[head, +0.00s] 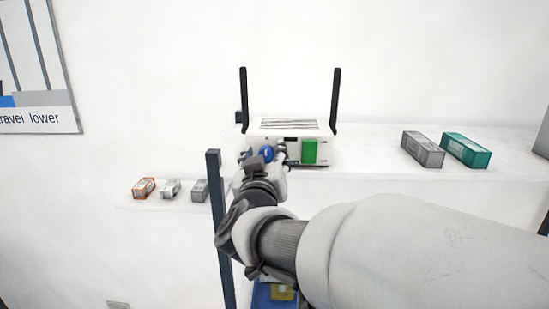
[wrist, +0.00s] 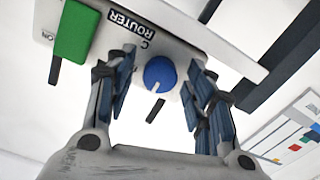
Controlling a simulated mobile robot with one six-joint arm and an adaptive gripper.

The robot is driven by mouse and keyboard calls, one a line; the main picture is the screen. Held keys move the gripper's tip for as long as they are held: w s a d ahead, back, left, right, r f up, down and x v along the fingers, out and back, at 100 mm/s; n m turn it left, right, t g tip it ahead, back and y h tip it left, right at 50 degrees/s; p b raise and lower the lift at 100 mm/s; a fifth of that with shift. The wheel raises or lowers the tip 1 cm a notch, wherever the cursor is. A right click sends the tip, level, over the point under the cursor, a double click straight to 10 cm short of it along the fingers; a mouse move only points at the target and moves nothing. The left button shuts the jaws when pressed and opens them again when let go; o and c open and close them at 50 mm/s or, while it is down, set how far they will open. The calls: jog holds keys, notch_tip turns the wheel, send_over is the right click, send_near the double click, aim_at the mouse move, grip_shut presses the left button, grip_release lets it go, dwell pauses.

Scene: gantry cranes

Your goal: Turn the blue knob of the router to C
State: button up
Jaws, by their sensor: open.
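The white router (head: 288,124) with two black antennas stands on the upper shelf in the head view. Its blue knob (head: 267,153) is on the front, left of a green switch (head: 310,151). In the wrist view the router appears upside down, with its label (wrist: 124,20). The blue knob (wrist: 160,73) carries a white mark near its lower edge, pointing away from the letter C (wrist: 144,44). My gripper (wrist: 161,80) is open, its fingers on either side of the knob. I cannot tell whether they touch it.
A grey box (head: 423,150) and a teal box (head: 466,150) lie on the upper shelf (head: 380,155), right of the router. Several small boxes, one orange-edged (head: 144,188), sit on a lower ledge at left. A dark post (head: 219,230) stands left of my arm.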

jog(key=c, duration=1.1)
jog(key=shift+o, duration=0.2)
